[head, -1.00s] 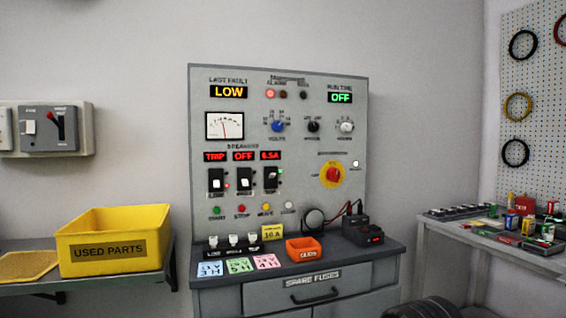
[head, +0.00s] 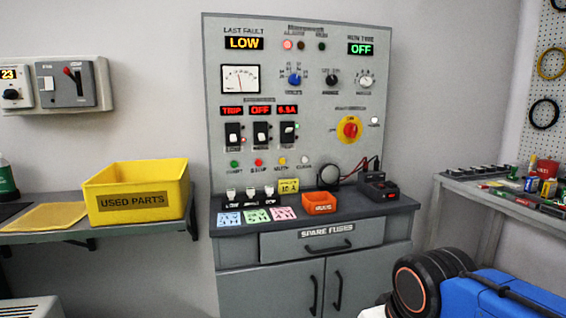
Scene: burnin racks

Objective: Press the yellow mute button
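The grey upright control panel (head: 377,80) stands in the middle of the head view. Along its lower part is a row of small round buttons: green (head: 234,164), red (head: 258,162), yellow (head: 282,161) and white (head: 305,160). The yellow button is third from the left; the small label under it is too blurred to read. It sits below the red displays and black breaker switches, and just above the yellow tag (head: 289,186). Nothing covers the yellow button. My gripper is not in view.
The panel rises from a grey cabinet with an orange bin (head: 319,203) and a black charger (head: 378,187) on its top. A yellow used-parts bin (head: 136,204) stands on the left shelf. A blue object (head: 510,297) with a black round part (head: 408,290) fills the lower right.

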